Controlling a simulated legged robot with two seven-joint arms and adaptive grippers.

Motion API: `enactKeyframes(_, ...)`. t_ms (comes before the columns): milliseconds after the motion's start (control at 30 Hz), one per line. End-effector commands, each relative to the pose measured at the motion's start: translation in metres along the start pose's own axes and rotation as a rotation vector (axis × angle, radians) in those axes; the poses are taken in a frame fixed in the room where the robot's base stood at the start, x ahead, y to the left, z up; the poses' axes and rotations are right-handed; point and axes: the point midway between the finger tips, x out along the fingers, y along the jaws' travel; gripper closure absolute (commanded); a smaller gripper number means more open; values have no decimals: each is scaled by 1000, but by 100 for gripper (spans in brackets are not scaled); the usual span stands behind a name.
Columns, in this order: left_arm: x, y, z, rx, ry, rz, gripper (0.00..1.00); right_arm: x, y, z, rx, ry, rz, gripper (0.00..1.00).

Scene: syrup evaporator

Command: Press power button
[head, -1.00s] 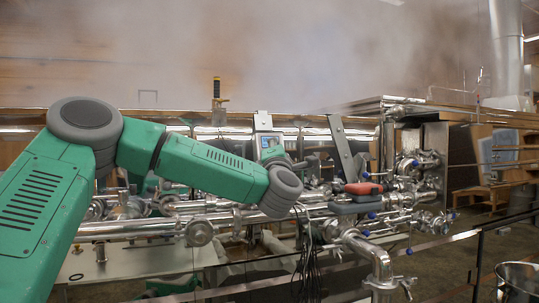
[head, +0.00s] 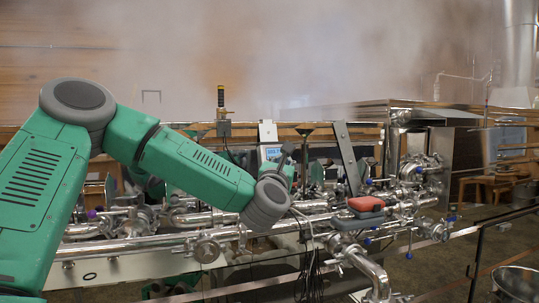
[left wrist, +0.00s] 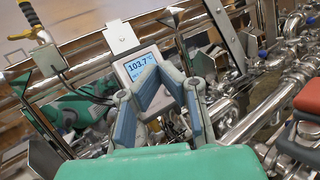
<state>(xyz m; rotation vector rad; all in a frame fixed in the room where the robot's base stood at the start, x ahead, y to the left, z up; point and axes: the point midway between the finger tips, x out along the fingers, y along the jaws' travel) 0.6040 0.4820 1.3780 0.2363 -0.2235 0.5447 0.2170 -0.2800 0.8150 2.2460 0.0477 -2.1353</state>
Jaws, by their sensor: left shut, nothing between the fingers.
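A controller with a lit display reading about 103.7 °C (left wrist: 142,66) stands on the evaporator, in the upper middle of the left wrist view. It also shows small in the head view (head: 272,153). I cannot make out a power button; the lower part of the controller is hidden behind my fingers. My left gripper (left wrist: 160,78) is shut and empty, with its fingertips in front of the lower part of the display. I cannot tell whether they touch it. In the head view the gripper is mostly hidden behind my wrist. My right gripper is not in view.
Shiny pipes and valves (head: 206,250) run below and beside the controller. A yellow-and-black-handled fitting (head: 221,97) stands to the left. Steam hangs above.

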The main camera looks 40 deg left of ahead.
Motion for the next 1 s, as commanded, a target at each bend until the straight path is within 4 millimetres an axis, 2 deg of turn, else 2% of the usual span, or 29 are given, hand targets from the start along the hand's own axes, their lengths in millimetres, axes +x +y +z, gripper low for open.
enactKeyframes(33,-1,0,3,-43,7,-9,100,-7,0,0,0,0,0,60)
enactKeyframes(200,-4,-1,1,-124,19,-22,100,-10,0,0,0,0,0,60)
enactKeyframes(633,-2,1,-1,-129,20,-21,100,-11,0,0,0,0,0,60)
enactKeyframes(1000,31,20,-26,-126,21,-21,100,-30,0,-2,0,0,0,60)
